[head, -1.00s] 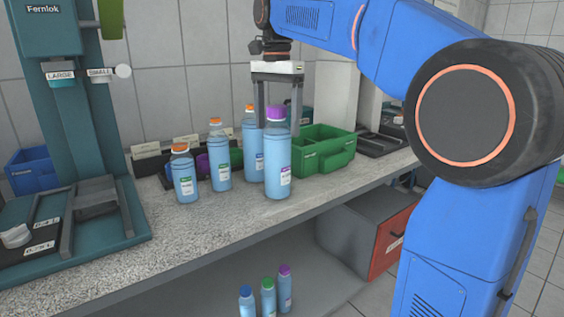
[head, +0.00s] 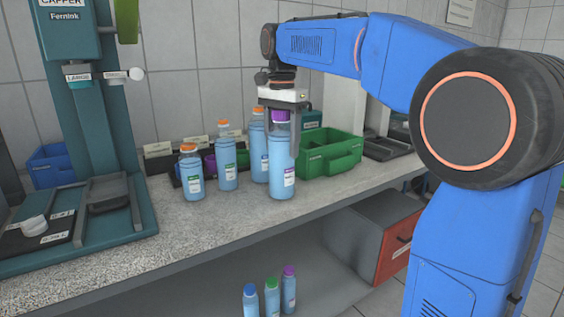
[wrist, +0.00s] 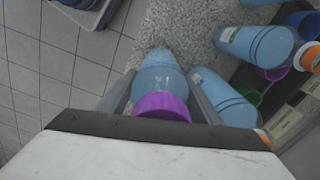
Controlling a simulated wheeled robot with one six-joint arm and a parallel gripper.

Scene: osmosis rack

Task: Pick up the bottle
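Several light-blue bottles stand upright on the counter. The front one with a purple cap (head: 282,170) is the tallest in the head view. My gripper (head: 282,145) is lowered over it from above, fingers pointing down. In the wrist view my gripper (wrist: 160,80) has one finger on each side of the purple-capped bottle (wrist: 160,78). The fingers look apart from it, so the gripper is open around its upper part. Three orange-capped bottles stand to the left and behind: a short one (head: 191,178), a middle one (head: 225,168) and a taller one (head: 260,155).
A green bin (head: 328,163) stands close right of the purple-capped bottle. The teal capper machine (head: 88,110) is at left, with a blue bin (head: 50,165) behind. Several small bottles (head: 271,298) stand below the counter. A grey box with a red front (head: 393,250) is under the counter.

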